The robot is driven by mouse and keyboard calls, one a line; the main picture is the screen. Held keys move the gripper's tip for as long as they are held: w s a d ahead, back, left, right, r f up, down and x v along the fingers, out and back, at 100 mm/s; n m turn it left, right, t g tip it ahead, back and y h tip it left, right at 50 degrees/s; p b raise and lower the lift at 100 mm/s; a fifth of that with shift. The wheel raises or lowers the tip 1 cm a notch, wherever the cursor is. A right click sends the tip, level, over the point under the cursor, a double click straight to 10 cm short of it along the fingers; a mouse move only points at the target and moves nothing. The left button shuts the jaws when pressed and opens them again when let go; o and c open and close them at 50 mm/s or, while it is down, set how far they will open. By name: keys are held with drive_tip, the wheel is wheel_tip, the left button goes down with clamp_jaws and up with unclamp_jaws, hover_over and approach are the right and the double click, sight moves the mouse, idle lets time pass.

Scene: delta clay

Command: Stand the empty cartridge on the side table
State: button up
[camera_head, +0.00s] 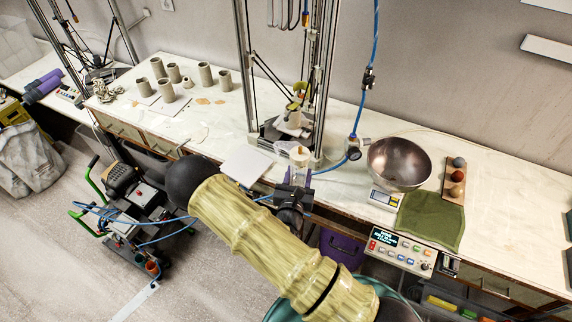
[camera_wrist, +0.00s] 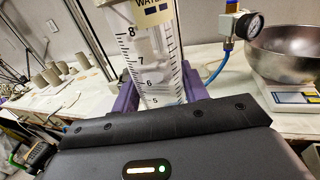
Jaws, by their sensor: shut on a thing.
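A clear cartridge (camera_wrist: 152,62) with black scale marks and a partly cut-off tan label reading "WAT" stands between the purple fingers of my gripper (camera_wrist: 157,95). The gripper is shut on it. In the head view, the cartridge (camera_head: 299,158) shows a pale top, and my gripper (camera_head: 294,176) holds it at the front edge of the long bench (camera_head: 345,105), in front of the printer frame. The cartridge looks see-through, with whitish patches inside or behind it. Its lower end is hidden by my gripper. A second white table (camera_head: 22,72) stands at the far left, partly cut off.
The delta printer (camera_head: 290,122) stands just behind the cartridge. A white board (camera_head: 246,165) lies to its left. Several grey clay cups (camera_head: 205,76) stand further left. A steel bowl (camera_head: 398,163), scale (camera_head: 384,199) and green cloth (camera_head: 430,220) lie right. A wheeled cart (camera_head: 135,205) stands on the floor.

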drive_tip(key=s+d+f+n+y+b, duration=0.1)
drive_tip(key=d+f+y+b, duration=0.1)
drive_tip(key=f, duration=0.7)
drive_tip(key=s+d+f+n+y+b, duration=0.1)
drive_tip(key=d+f+b, duration=0.4)
drive_tip(key=f, duration=0.5)
drive_tip(key=shift+s+d+n+t+y+b, duration=0.3)
drive_tip(key=shift+s+n+y+b, duration=0.15)
drive_tip(key=shift+y, duration=0.35)
drive_tip(key=shift+s+a, duration=0.15)
drive_tip(key=shift+a, duration=0.2)
